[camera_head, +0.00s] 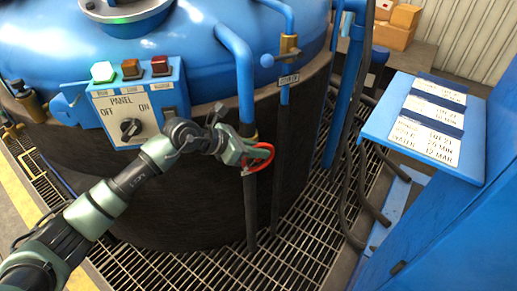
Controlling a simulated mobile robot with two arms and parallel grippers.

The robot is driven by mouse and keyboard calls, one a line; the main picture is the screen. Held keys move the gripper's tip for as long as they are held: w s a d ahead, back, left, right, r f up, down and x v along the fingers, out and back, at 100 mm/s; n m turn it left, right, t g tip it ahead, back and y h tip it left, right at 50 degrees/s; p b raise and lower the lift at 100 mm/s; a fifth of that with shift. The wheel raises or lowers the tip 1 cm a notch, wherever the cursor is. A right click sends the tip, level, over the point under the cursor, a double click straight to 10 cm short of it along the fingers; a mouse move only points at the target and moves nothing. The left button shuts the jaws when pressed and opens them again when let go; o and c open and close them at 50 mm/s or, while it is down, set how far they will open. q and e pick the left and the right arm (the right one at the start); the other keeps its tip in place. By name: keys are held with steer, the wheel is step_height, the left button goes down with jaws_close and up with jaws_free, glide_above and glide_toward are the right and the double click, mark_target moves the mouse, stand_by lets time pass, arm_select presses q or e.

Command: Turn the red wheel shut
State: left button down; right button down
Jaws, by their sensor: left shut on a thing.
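The red wheel (262,153) is a small ring on the vertical pipe in front of the dark furnace wall, near the middle of the head view. My left arm comes in from the lower left. My left gripper (246,155) is at the wheel's left side and is shut on its rim. The gripper hides that part of the rim and most of the valve behind it. How far the wheel is turned cannot be told. My right gripper is not in view.
A blue control panel (112,118) with several buttons and an OFF/ON knob is above my left arm. A blue shelf (378,125) with label cards juts out at the right. Dark hoses hang between it and the furnace. Metal grating (290,240) covers the floor.

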arm_select(q)
steer(key=c, duration=1.4)
jaws_free()
steer(key=v, duration=0.8)
steer(key=shift+d, duration=0.1)
